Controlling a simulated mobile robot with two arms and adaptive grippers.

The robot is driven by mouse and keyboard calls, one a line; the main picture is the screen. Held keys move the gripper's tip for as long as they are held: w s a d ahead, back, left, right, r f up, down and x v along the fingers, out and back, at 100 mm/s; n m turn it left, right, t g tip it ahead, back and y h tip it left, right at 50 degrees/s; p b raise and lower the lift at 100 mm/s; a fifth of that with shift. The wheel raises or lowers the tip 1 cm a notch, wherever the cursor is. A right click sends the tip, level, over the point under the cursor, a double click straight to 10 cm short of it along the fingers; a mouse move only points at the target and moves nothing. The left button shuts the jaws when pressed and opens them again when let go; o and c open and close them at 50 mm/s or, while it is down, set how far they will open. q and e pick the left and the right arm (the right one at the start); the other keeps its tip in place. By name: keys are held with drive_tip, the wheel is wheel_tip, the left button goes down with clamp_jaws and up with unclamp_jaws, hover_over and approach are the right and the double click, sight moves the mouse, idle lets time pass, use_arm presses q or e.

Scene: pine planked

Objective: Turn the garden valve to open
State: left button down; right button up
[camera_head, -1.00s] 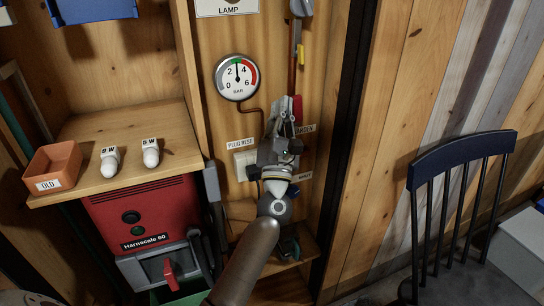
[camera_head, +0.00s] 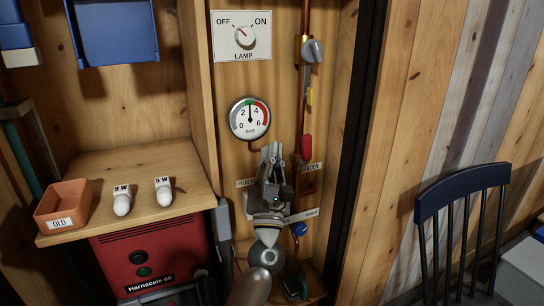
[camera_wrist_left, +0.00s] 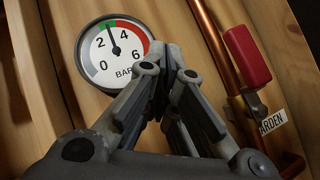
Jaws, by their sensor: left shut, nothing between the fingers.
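The garden valve's red lever handle (camera_head: 307,147) stands upright along the copper pipe on the wooden wall. The partly covered "GARDEN" label (camera_head: 311,167) is just below it. In the left wrist view the red handle (camera_wrist_left: 247,57) is at upper right, over the pipe, with the label (camera_wrist_left: 272,121) partly cut off. My left gripper (camera_head: 272,150) is shut and empty, left of the handle and apart from it. The gripper hides part of the wall behind. My right gripper is not in view.
A pressure gauge (camera_head: 249,117) is above left of my gripper. A grey knob (camera_head: 313,50) and a blue knob (camera_head: 300,229) sit on the right side. A lamp switch (camera_head: 243,36) is above. A shelf (camera_head: 190,205) juts out at left; a chair (camera_head: 462,190) stands right.

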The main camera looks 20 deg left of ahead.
use_arm(q)
drive_tip(key=s+d, duration=0.1)
drive_tip(key=s, duration=0.7)
drive_tip(key=shift+s+d+f, duration=0.15)
drive_tip(key=shift+d+f, duration=0.05)
drive_tip(key=shift+f, duration=0.15)
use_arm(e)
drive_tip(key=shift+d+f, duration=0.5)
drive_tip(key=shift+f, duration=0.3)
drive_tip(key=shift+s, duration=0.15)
